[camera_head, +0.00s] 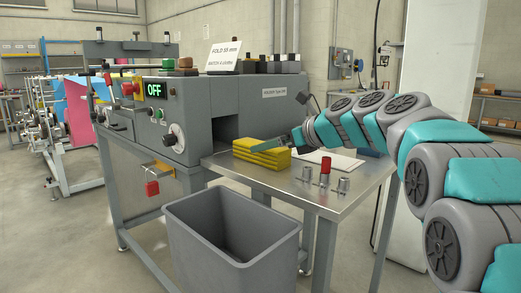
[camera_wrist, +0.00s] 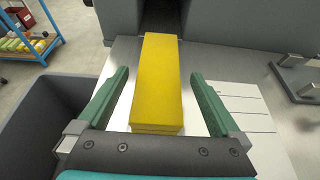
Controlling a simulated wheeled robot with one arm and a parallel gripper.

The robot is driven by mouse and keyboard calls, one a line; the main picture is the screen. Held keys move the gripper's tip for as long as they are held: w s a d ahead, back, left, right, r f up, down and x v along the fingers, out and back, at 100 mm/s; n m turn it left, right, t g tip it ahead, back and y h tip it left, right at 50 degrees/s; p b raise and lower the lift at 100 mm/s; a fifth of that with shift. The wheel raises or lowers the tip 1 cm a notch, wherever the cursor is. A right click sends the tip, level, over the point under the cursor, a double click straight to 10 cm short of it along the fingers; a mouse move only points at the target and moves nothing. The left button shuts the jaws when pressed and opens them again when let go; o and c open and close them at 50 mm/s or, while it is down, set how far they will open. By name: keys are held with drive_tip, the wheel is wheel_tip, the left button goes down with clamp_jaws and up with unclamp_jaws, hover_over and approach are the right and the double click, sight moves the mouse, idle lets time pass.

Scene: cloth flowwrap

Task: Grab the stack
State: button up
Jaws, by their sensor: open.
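A stack of folded yellow cloths (camera_head: 262,153) lies on the metal table (camera_head: 330,190) just in front of the grey machine's outlet. In the wrist view the stack (camera_wrist: 160,75) is a long yellow block pointing away from me, with layered edges at its near end. My gripper (camera_wrist: 160,75) is open, with one green finger on each side of the stack's near part and visible gaps between. Nothing is held. In the head view my gripper (camera_head: 284,142) is beside the stack's right end, its fingers partly hidden.
A grey bin (camera_head: 205,235) stands on the floor before the machine (camera_head: 190,110), left of the table. Small metal posts, one with a red top (camera_head: 325,168), stand near the table's front.

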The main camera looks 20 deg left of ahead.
drive_tip(key=x, duration=0.3)
drive_tip(key=shift+a+f, duration=0.15)
drive_tip(key=c, duration=1.3)
drive_tip(key=shift+c, duration=0.2)
